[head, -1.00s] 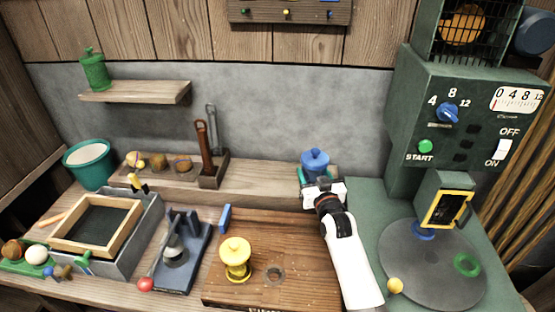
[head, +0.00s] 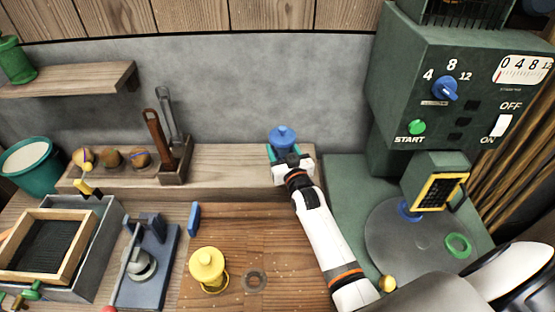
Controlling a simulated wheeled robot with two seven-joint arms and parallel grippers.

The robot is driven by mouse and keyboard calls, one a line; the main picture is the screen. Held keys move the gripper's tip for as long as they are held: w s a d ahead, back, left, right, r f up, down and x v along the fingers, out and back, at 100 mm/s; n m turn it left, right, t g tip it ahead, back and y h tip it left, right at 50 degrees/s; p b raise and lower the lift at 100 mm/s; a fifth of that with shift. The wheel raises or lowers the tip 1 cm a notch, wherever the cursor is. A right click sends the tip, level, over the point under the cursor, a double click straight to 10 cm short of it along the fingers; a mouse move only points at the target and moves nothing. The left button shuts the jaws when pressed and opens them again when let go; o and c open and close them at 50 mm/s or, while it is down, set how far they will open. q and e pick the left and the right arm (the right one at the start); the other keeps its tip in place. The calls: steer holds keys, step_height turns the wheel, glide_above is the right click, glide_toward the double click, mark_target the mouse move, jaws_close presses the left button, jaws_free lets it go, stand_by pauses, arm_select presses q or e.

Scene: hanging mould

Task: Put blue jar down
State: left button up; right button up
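The blue jar (head: 283,138), with a knobbed lid, is upright at the right part of the raised wooden ledge (head: 230,163) by the back wall. My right gripper (head: 287,153) reaches it from the front, its teal fingers on either side of the lower body, apparently shut on it. The gripper hides the jar's base, so I cannot tell whether it touches the ledge. My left gripper is not in view.
A yellow jar (head: 207,267) stands on the wooden board (head: 290,230). A green machine (head: 440,80) with a round plate (head: 385,230) is at the right. Tools in a holder (head: 175,167) and several round pieces (head: 112,158) occupy the ledge's left; its middle is clear.

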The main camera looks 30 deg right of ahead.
step_height(320, 180, down, 4)
steer(key=shift+w, duration=0.1)
steer(key=shift+f, duration=0.15)
steer(key=o, duration=1.2)
steer(key=shift+f, duration=0.1)
steer(key=shift+s, duration=0.3)
steer(key=s, duration=0.3)
steer(key=s+a, duration=0.1)
steer(key=s, duration=0.7)
steer(key=shift+s+a, duration=0.25)
steer(key=shift+a, duration=0.05)
